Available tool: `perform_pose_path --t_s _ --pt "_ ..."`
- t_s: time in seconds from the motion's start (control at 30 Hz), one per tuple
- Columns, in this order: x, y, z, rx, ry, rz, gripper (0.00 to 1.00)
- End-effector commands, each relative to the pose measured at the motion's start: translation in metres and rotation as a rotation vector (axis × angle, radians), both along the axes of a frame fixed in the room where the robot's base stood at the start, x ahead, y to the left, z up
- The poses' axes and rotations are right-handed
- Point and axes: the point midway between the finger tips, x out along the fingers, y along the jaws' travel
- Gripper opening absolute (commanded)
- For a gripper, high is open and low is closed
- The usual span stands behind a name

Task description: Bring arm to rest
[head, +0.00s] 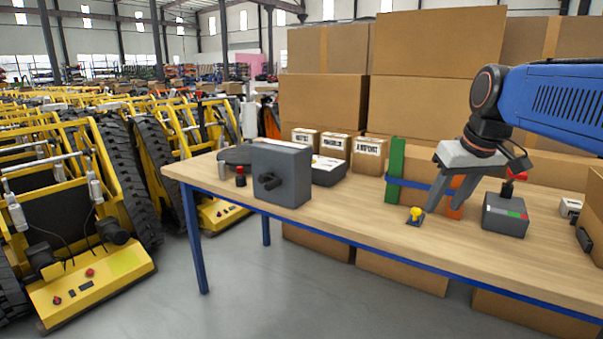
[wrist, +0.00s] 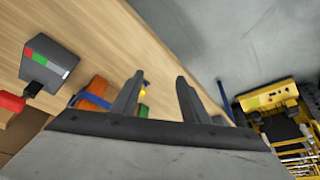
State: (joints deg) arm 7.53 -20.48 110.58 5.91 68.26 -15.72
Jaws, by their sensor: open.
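My gripper (head: 450,192) is over the right half of the wooden table (head: 360,215), pointing down. In the wrist view its two fingers (wrist: 158,100) are spread apart with nothing between them. A yellow knob on a small dark base (head: 415,216) stands on the table just left of the fingertips in the head view. In the wrist view the yellow knob (wrist: 143,92) shows beside one finger. I cannot tell whether a finger touches it. My blue arm reaches in from the right.
A grey box with red and green marks (head: 505,215) stands right of my gripper. A green block (head: 396,168) and an orange block (head: 455,208) are close by. A grey box with a dark handle (head: 282,172) stands at left. Cardboard boxes (head: 440,40) are stacked behind. Yellow tracked carriers (head: 90,280) fill the left.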

Motion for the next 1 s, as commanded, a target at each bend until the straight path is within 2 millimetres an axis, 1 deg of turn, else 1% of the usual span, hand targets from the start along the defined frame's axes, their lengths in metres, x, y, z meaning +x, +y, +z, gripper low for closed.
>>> perform_pose_path --t_s 0.03,0.17,0.2,0.27,0.4,0.53,0.6,0.7,0.83,1.0 --pt "-0.019 0.005 -0.013 -0.001 -0.001 -0.007 0.41" --pt "-0.061 0.015 -0.048 -0.002 -0.004 -0.034 0.41" --pt "-0.074 0.017 -0.059 -0.002 -0.005 -0.042 0.41" --pt "-0.092 0.021 -0.077 -0.002 -0.007 -0.052 0.41" --pt "-0.135 0.027 -0.121 -0.002 -0.012 -0.078 0.41" --pt "-0.169 0.03 -0.16 -0.001 -0.016 -0.098 0.41" --pt "-0.182 0.031 -0.175 0.0 -0.019 -0.106 0.41" --pt "-0.195 0.032 -0.192 -0.001 -0.021 -0.114 0.41" --pt "-0.202 0.032 -0.202 0.0 -0.023 -0.119 0.41" --pt "-0.202 0.032 -0.203 0.0 -0.023 -0.12 0.41"
